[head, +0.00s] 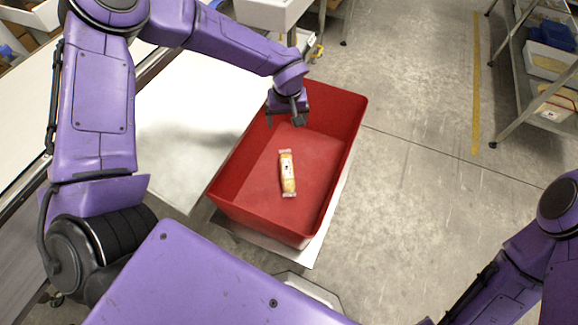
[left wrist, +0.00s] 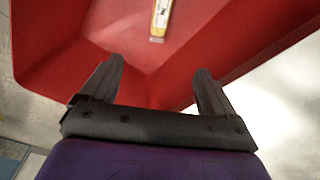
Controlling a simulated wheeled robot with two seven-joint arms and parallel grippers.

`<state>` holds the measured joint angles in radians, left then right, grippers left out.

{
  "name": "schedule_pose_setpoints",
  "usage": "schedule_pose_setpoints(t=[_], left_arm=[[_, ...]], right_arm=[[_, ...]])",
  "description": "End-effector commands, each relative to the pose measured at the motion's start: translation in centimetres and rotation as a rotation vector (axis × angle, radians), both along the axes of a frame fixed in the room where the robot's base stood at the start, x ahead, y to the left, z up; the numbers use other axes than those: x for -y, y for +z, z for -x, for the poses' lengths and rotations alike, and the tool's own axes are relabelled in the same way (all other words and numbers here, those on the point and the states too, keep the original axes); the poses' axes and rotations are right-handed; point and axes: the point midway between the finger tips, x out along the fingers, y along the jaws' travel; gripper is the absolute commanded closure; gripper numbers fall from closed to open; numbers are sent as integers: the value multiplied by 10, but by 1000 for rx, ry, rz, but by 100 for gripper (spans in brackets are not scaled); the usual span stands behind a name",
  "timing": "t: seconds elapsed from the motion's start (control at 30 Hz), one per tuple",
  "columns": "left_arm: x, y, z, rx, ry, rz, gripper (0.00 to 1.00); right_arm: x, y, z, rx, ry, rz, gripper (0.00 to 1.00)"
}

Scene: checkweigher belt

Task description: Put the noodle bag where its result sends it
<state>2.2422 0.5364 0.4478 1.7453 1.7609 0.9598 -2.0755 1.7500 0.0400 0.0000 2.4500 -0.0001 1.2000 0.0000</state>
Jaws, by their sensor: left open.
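The noodle bag (head: 287,174) is a slim, clear-ended pack with yellowish contents and a white label. It lies flat on the floor of a red bin (head: 225,190), near the middle. Its lower end also shows at the top of the left wrist view (left wrist: 161,18). My left gripper (head: 285,120) is over the far end of the red bin, apart from the bag. Its two fingers (left wrist: 160,85) are spread with nothing between them. My right arm shows at the right edge of the head view, but its gripper is not visible.
The red bin stands on a white surface (head: 313,250). A white panel (head: 175,120) lies left of it. A metal shelf rack with bins (head: 548,62) stands at the far right. Open concrete floor (head: 420,130) lies right of the red bin.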

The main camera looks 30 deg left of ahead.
Motion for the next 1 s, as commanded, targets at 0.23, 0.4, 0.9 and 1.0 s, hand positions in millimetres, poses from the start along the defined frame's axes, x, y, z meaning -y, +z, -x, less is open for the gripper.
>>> schedule_pose_setpoints(t=[0.23, 0.4, 0.9, 1.0], left_arm=[[3, 40, 4, -1, 0, 1, 11], [3, 44, 5, -1, -1, 0, 11], [3, 58, 4, 0, 0, 0, 11], [3, 80, 4, 0, 0, 0, 11]], right_arm=[[0, 6, 0, 0, 0, 0, 100], [0, 6, 0, 0, 0, 0, 100], [0, 20, 0, 0, 0, 0, 100], [0, 43, 0, 0, 0, 0, 100]])
